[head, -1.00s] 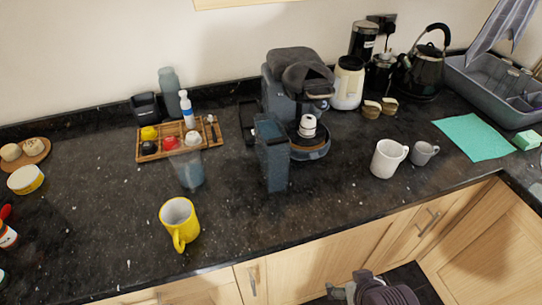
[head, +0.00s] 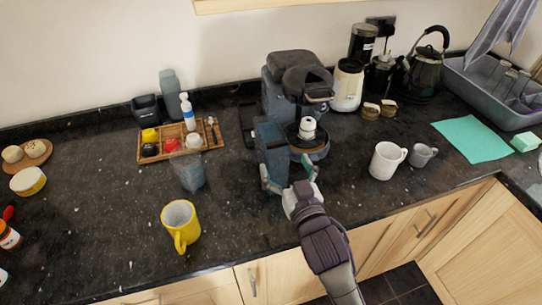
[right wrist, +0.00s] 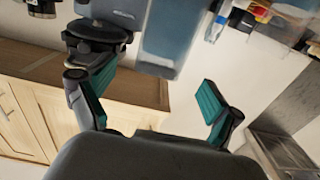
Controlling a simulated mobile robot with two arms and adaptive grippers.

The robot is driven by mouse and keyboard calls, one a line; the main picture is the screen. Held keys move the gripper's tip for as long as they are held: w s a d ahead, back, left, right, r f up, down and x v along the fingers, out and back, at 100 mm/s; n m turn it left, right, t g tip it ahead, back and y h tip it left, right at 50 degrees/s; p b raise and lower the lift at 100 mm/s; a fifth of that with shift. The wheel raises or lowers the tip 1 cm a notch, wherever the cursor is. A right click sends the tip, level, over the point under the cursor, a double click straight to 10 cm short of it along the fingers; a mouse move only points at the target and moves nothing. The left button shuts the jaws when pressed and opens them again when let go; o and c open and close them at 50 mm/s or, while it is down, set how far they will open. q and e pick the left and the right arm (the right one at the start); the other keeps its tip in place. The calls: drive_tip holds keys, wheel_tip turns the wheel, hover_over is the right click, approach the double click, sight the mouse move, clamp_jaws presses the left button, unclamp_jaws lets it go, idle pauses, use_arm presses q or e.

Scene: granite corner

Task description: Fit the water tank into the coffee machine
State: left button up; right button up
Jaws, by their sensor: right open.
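The water tank (head: 268,138) is a tall, narrow, dark blue see-through box. It stands upright on the counter in front of the coffee machine (head: 283,92), at its left front; the head view does not show clearly whether they touch. My left gripper is not in view.
A clear tumbler (head: 188,172) and a yellow mug (head: 181,224) stand left of the tank. A wooden tray (head: 205,138) with small items lies behind them. A white mug (head: 387,160) and a grey cup (head: 422,155) stand to the right.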

sight(280, 155)
drive_tip(key=x, duration=0.3)
drive_tip(key=shift+w+a, duration=0.1)
drive_tip(key=shift+w, duration=0.2)
drive_tip(key=p+x, duration=0.2)
drive_tip(key=x, duration=0.3)
drive_tip(key=shift+w+f, duration=0.1)
drive_tip(key=shift+c, duration=0.4)
drive_tip(key=shift+c, duration=1.2)
drive_tip(key=c, duration=1.3)
drive_tip(key=shift+r, duration=0.3)
clamp_jaws()
